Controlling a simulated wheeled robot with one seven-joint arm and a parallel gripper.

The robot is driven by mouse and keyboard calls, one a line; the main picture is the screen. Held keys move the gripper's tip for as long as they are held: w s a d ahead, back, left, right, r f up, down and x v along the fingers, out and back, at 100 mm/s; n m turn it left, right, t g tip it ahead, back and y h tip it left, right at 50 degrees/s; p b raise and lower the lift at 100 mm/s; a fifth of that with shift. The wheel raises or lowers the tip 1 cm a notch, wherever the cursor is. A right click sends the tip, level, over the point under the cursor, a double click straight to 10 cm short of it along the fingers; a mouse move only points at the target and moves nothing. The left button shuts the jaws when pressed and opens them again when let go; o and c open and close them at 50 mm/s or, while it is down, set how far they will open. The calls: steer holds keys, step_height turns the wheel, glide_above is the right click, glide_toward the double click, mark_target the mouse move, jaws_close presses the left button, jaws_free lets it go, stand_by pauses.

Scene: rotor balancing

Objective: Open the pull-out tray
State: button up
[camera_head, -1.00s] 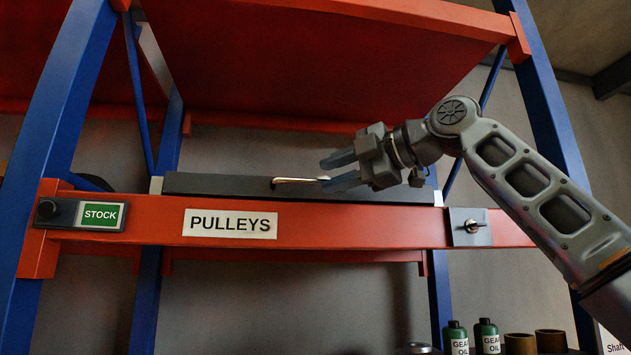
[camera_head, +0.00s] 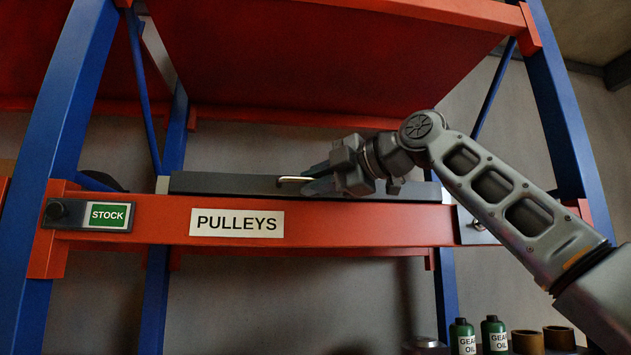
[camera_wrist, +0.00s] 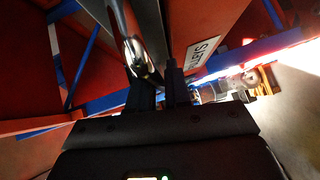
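The pull-out tray (camera_head: 225,184) is a dark grey front lying along the top of the red shelf beam. Its bright metal bar handle (camera_head: 294,179) is near the tray's middle. The handle also shows close up in the wrist view (camera_wrist: 130,38). My gripper (camera_head: 306,181) is at the right end of the handle and partly hides it. In the wrist view its two dark fingers (camera_wrist: 157,82) stand apart, with the near end of the handle at their tips. I cannot tell whether they touch it.
The red beam (camera_head: 350,223) carries a PULLEYS label (camera_head: 237,223) and a green STOCK sign (camera_head: 108,215) beside a black knob. A rotary switch (camera_head: 474,226) is partly behind my arm. Blue posts (camera_head: 56,130) flank the shelf. Green oil bottles (camera_head: 463,338) stand below.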

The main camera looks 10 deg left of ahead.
jaws_close()
steer(key=shift+f, duration=0.1)
steer(key=shift+s+d, duration=0.1)
steer(key=shift+s, duration=0.2)
steer(key=s+d+b, duration=0.3)
steer(key=s, duration=0.7)
steer(key=s+d+b, duration=0.3)
steer(key=s, duration=0.8)
steer(key=shift+b, duration=0.3)
steer(key=shift+o, duration=2.4)
jaws_free()
steer(key=shift+d, duration=0.1)
